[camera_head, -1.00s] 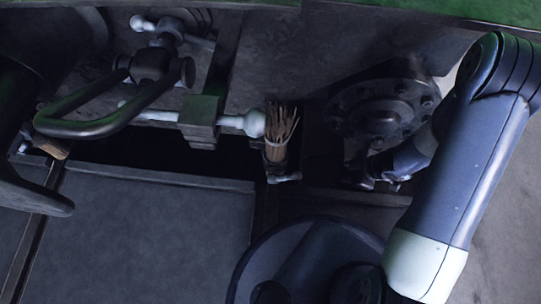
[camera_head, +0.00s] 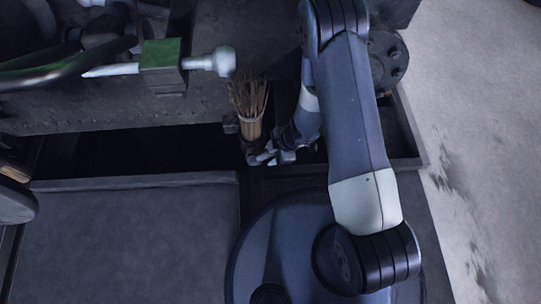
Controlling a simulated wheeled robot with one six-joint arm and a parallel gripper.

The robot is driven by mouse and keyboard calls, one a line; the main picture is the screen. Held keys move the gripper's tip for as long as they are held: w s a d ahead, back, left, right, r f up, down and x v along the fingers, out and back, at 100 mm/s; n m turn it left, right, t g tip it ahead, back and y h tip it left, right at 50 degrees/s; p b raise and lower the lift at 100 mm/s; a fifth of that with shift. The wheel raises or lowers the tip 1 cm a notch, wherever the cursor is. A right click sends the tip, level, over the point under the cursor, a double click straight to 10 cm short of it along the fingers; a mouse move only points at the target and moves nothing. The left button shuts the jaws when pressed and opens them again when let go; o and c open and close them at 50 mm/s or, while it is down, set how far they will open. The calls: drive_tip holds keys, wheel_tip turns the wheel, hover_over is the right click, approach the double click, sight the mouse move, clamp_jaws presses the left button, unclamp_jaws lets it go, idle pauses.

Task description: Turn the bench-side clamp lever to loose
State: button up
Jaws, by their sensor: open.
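A small pale metal fitting (camera_head: 261,156), which looks like a clamp lever, sits at the foot of a twig brush (camera_head: 250,110). Its exact angle is too small and dark to read. My gripper (camera_head: 283,156) is low beside it on the right, very close to it. Whether they touch I cannot tell. The jaws are open, but they are small and partly lost in shadow. A larger pale rod with a round knob (camera_head: 222,61) passes through a green-topped block (camera_head: 162,62) at the upper left.
A dark curved handle (camera_head: 60,70) juts in at the upper left. A dark trough (camera_head: 130,150) runs below the metal wall. A flat grey panel (camera_head: 135,240) fills the lower left. A bolted round flange (camera_head: 390,62) stands behind my arm. Pale floor at the right is clear.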

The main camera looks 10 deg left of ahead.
drive_tip(key=shift+a+f, duration=0.15)
drive_tip(key=shift+f, duration=0.05)
drive_tip(key=shift+c, duration=0.5)
clamp_jaws()
